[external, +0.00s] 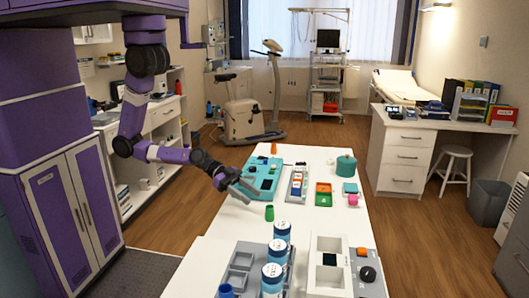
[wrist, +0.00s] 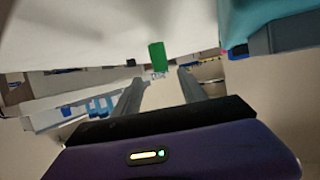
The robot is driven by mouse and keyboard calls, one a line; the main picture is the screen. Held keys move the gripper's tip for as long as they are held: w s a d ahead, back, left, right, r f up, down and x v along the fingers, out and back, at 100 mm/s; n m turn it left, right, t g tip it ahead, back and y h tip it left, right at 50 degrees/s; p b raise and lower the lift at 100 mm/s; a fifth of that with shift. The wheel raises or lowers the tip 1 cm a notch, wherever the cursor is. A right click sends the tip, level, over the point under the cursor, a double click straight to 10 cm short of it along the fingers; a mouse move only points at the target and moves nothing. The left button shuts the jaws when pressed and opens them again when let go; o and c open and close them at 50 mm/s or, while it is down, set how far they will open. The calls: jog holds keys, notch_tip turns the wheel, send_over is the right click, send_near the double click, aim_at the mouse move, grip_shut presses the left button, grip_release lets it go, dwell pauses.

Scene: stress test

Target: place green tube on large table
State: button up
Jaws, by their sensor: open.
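The green tube (external: 269,213) stands on the white large table (external: 320,222), near its left edge. My gripper (external: 250,190) is over the same left edge, just behind and left of the tube in the external view. In the wrist view the green tube (wrist: 157,56) shows beyond the fingertips, in line with the gap between them. My gripper (wrist: 158,74) is open with nothing between its fingers. The tube is apart from the fingers as far as I can see.
Blue-and-white canisters (external: 281,238) stand in front of the tube. A grey rack (external: 243,262) and a white device (external: 327,262) fill the near end. Bare table lies right of the tube.

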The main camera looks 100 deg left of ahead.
jog(key=shift+v, duration=1.3)
jog(key=s+a, duration=0.1)
jog(key=s, duration=0.1)
jog(key=s+a+n+y, duration=0.1)
jog(key=s+a, duration=0.1)
jog(key=s+a+n+y, duration=0.1)
jog(key=s, duration=0.1)
jog(key=shift+s+a, duration=0.15)
jog(key=shift+s, duration=0.15)
jog(key=s+a+r+n+t+y, duration=0.1)
jog(key=s+a+r+n+y, duration=0.1)
jog(key=s+r, duration=0.8)
jog(key=s+y, duration=0.1)
jog(key=s, duration=0.2)
jog(key=shift+r+n+t, duration=0.25)
jog(key=shift+n+t, duration=0.05)
jog(key=shift+t, duration=0.1)
